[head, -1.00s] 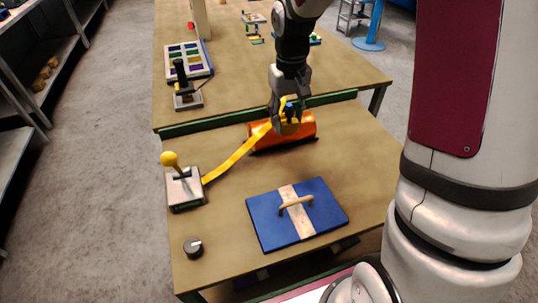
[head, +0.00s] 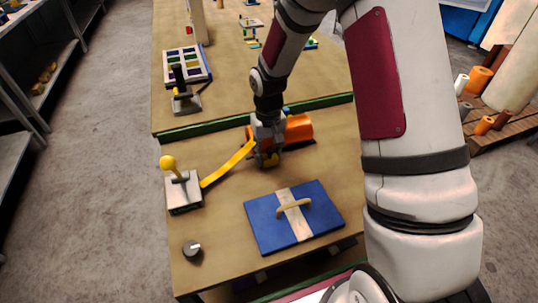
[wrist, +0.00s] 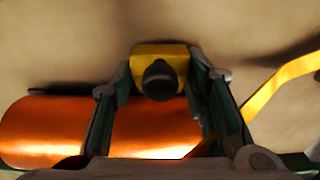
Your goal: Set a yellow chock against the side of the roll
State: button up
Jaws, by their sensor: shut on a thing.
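The orange foil roll (head: 299,128) lies on the near table, partly hidden behind my gripper in the head view. It also shows in the wrist view (wrist: 45,130), below the jaws. My gripper (head: 268,161) points down at the near side of the roll, low over the table. It is shut on a yellow chock (wrist: 175,52) with a dark round knob, held between the two fingers. The chock appears beside the roll's side; I cannot tell whether it touches the roll or the table.
A yellow strip (head: 229,164) runs from near the roll to a lever box (head: 183,192) with a yellow ball. A blue board (head: 262,222) with a wooden handle and a dark knob (head: 192,250) lie nearer. A green rail (head: 215,124) edges the back.

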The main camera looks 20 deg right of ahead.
jog(key=shift+f, duration=0.6)
jog(key=shift+f, duration=0.1)
jog(key=o, duration=1.2)
jog(key=shift+f, duration=0.1)
